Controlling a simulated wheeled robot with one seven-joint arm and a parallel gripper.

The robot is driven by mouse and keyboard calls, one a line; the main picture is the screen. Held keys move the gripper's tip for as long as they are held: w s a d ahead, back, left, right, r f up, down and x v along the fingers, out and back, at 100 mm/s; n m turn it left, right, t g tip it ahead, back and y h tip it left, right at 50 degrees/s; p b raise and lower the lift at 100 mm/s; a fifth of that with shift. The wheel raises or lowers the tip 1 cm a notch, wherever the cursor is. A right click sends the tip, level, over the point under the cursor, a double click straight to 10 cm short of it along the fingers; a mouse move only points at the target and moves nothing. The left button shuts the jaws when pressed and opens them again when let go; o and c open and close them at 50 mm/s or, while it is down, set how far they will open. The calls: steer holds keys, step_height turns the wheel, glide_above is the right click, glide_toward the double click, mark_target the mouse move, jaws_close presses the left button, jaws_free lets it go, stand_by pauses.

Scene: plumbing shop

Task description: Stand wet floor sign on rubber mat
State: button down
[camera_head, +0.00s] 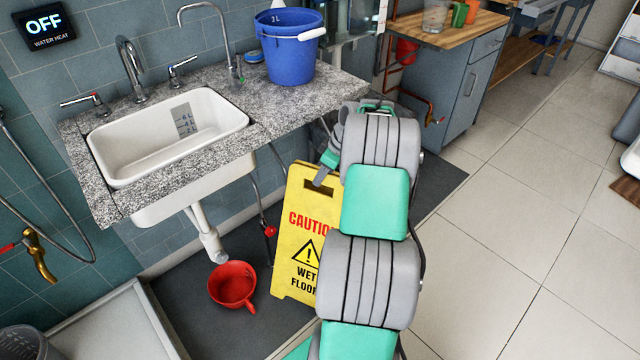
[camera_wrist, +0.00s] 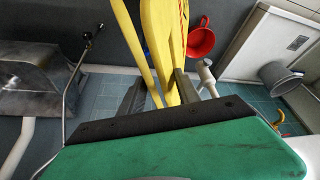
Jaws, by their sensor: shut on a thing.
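The yellow wet floor sign (camera_head: 297,225) is upright in the middle of the head view, its right side hidden behind my arm. Its panels (camera_wrist: 160,40) also show in the wrist view, slightly spread. My gripper (camera_head: 327,165) is at the sign's top edge; in the wrist view its dark fingers (camera_wrist: 158,92) are shut on the sign. The dark grey rubber mat (camera_head: 190,310) lies on the floor beneath the sink counter and extends right behind my arm. The sign's lower edge appears over the mat; I cannot tell whether it touches.
A red dipper (camera_head: 232,285) lies on the mat just left of the sign. The granite counter (camera_head: 300,105) with a sink (camera_head: 165,135) and blue bucket (camera_head: 287,50) stands above. A drain pipe (camera_head: 205,235) hangs below the sink. Tiled floor (camera_head: 530,230) on the right is clear.

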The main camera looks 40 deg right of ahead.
steer(key=shift+w+d+f, duration=0.25)
steer(key=shift+d+f, duration=0.15)
steer(key=shift+f, duration=0.05)
step_height(320, 180, down, 3)
steer(key=shift+d+f+b, duration=0.1)
steer(key=shift+b, duration=1.05)
steer(key=c, duration=0.9)
jaws_free()
steer(key=shift+o, duration=0.2)
